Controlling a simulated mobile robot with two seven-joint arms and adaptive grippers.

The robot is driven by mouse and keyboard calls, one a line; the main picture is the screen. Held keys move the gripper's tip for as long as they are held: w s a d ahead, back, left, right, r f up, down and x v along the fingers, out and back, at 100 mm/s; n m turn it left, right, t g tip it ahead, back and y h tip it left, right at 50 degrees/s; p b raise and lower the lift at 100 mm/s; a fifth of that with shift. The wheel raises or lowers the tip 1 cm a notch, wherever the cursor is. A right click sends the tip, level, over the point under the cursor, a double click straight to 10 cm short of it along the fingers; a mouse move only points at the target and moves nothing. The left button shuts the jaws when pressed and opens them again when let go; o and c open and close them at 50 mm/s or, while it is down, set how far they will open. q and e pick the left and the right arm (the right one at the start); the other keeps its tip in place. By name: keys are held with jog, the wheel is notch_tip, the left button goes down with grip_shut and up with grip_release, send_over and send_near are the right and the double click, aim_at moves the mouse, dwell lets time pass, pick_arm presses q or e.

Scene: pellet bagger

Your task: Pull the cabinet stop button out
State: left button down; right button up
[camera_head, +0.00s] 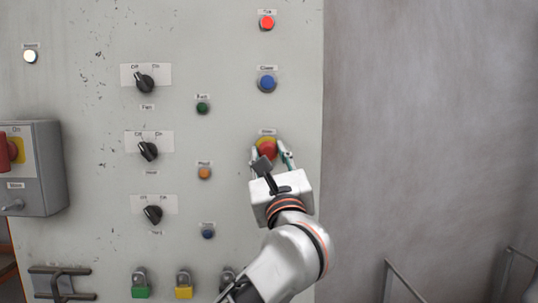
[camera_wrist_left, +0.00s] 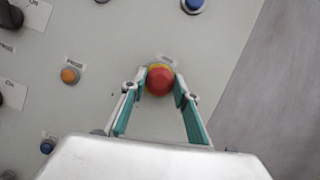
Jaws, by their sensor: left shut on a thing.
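The stop button (camera_head: 267,149) is a red mushroom head on a yellow ring, on the right side of the grey cabinet panel. It also shows in the left wrist view (camera_wrist_left: 159,81), with the yellow ring (camera_wrist_left: 160,66) behind its upper edge. My left gripper (camera_head: 270,152) is at the button, one finger on each side of the red head. In the left wrist view the teal-padded fingertips (camera_wrist_left: 160,85) close on the head from left and right. Whether the button is pressed in or out cannot be told. My right gripper is not in view.
A blue button (camera_head: 267,84) and a lit red lamp (camera_head: 266,22) sit above. Black rotary switches (camera_head: 148,151) and small buttons lie to the left. Coloured padlocks (camera_head: 184,291) hang below. A grey switch box (camera_head: 38,168) juts out at far left. Right of the panel is plain wall.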

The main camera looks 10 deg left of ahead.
pick_arm(q)
jog(key=shift+s+d+f, duration=0.1)
jog(key=shift+s, duration=0.1)
jog(key=c, duration=1.5)
grip_release()
notch_tip(320, 180, up, 10)
jog(key=shift+r, duration=0.1)
